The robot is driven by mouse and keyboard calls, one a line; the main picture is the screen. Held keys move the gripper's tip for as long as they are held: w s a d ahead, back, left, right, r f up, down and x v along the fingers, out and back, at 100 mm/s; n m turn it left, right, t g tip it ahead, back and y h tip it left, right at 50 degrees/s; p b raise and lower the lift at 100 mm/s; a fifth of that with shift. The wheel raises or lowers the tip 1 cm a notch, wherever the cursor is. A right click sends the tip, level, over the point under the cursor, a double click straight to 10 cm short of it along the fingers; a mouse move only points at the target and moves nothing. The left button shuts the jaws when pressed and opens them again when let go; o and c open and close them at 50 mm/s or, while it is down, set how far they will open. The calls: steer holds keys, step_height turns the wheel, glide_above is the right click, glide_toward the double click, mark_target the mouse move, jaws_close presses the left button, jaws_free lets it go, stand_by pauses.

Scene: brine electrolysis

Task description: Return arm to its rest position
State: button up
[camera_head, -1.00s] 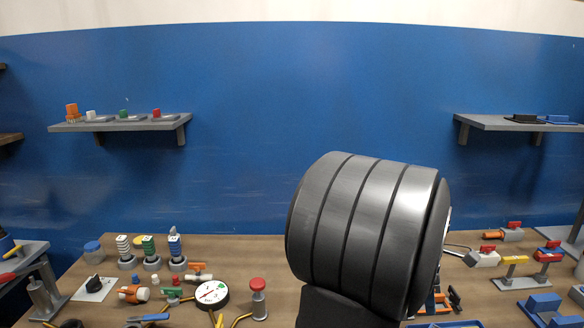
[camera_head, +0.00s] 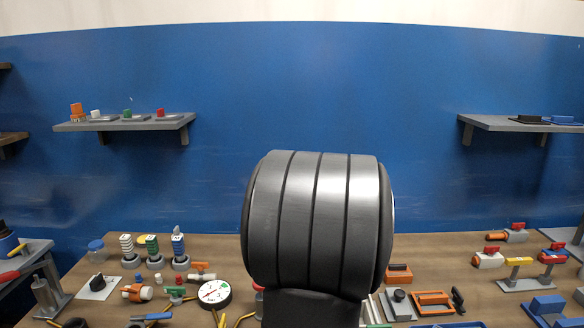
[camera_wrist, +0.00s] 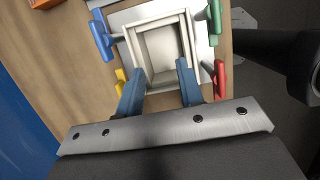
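My gripper (camera_wrist: 160,66) shows in the wrist view with its two blue fingers spread apart and nothing held between them. Beneath or beyond the fingers is a pale, open square box (camera_wrist: 166,53) that looks empty. I cannot tell how far below the fingertips it is. In the head view my dark grey arm link (camera_head: 315,220) stands upright in the middle, over the bench. It hides the bench centre, and my gripper is not visible there.
The wooden bench (camera_head: 225,250) holds a pressure gauge (camera_head: 214,293), several ribbed posts, and valves at left. An orange-framed block (camera_head: 434,299) and red-handled valves are at right. Wall shelves (camera_head: 125,123) carry small parts. Coloured handles (camera_wrist: 103,40) flank the pale box.

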steer(key=shift+a+x, duration=0.1)
steer(key=shift+x, duration=0.5)
steer(key=shift+a+x, duration=0.15)
steer(key=shift+x, duration=0.5)
stand_by(0.4)
